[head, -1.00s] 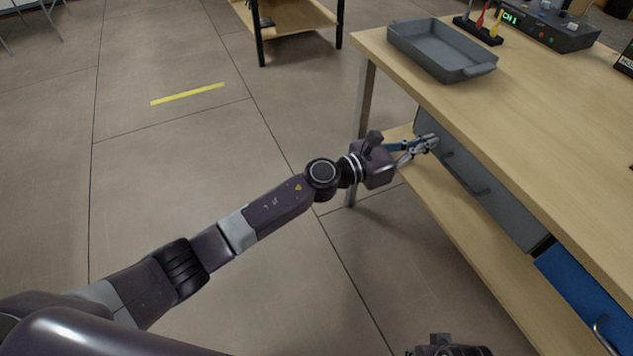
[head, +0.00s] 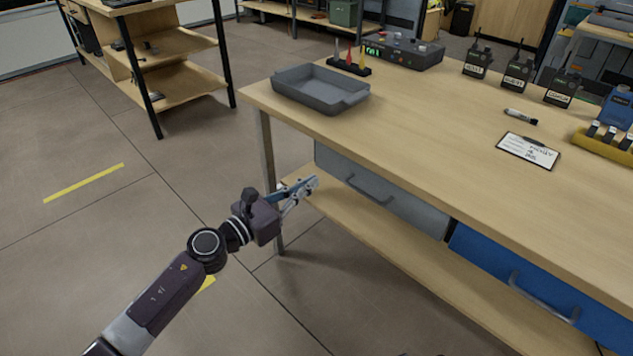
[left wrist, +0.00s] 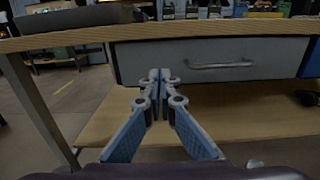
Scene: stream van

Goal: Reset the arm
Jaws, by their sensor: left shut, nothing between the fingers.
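My left gripper (head: 305,187) is shut and empty in the head view. It is in front of the left end of the workbench (head: 432,128), below the tabletop and close to the grey drawer (head: 392,200). In the left wrist view, the left gripper (left wrist: 159,76) has its tips together, and the grey drawer (left wrist: 240,66) with its bar handle stands behind them. The drawer looks closed. I cannot tell from the views whether the fingertips touch the drawer front. My right gripper is not in view.
A grey tray (head: 318,92) sits on the tabletop's left end. A blue drawer (head: 535,285) is right of the grey one. A lower shelf (head: 400,245) runs under the drawers. A clipboard (head: 528,150) and several radios stand farther right. Open floor lies to the left.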

